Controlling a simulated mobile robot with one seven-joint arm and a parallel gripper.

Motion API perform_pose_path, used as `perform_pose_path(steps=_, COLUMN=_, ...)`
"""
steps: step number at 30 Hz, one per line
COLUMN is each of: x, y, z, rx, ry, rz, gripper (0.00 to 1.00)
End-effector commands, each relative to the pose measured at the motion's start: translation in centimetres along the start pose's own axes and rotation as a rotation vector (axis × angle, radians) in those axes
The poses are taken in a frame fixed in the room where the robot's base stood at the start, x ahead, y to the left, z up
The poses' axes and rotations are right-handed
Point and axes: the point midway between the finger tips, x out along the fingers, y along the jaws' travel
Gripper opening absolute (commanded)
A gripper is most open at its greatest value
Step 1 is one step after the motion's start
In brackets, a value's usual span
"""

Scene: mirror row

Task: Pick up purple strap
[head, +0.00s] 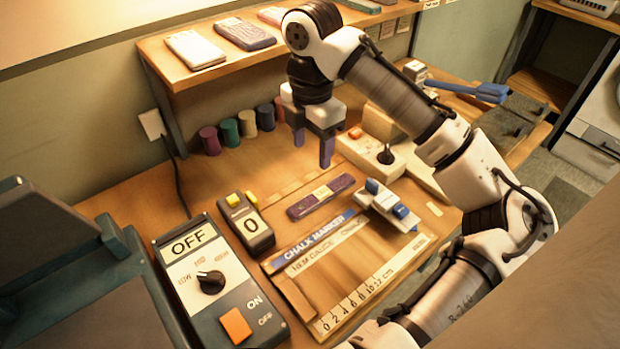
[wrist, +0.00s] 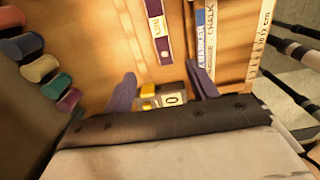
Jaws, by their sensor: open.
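The purple strap (head: 305,208) lies flat on the wooden desk, with a pale label around its middle. In the wrist view the strap (wrist: 165,49) runs up and out of the top edge, so one end is cut off. My gripper (head: 313,152) points down with its purple fingers apart and empty. In the head view it is above the desk, behind the strap. In the wrist view my gripper (wrist: 160,80) shows its two spread fingertips below the strap's near end, and neither touches it.
A wooden board with a ruler (head: 360,302) and a chalk marker label lies in front of the strap. A counter box (head: 246,222) and a large switch box (head: 208,285) stand left. A white and blue device (head: 387,205) sits close right. Coloured cylinders (head: 229,132) line the wall.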

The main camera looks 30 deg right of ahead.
Motion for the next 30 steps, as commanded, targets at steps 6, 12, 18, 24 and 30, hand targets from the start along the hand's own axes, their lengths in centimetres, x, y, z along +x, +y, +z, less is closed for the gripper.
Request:
perform_pose_path(steps=6, x=3.1, y=-0.1, z=-0.1, rx=-0.001, ry=0.005, rz=-0.001, gripper=0.58)
perform_pose_path(steps=12, x=6.8, y=-0.1, z=0.0, rx=0.000, ry=0.003, rz=-0.001, gripper=0.58)
perform_pose_path(steps=18, x=8.5, y=-0.1, z=0.0, rx=0.000, ry=0.000, rz=0.000, gripper=0.58)
perform_pose_path(steps=24, x=10.6, y=-0.3, z=0.3, rx=0.002, ry=0.001, rz=-0.003, gripper=0.58)
perform_pose_path(steps=30, x=13.3, y=-0.3, z=0.3, rx=0.001, ry=0.001, rz=-0.001, gripper=0.58)
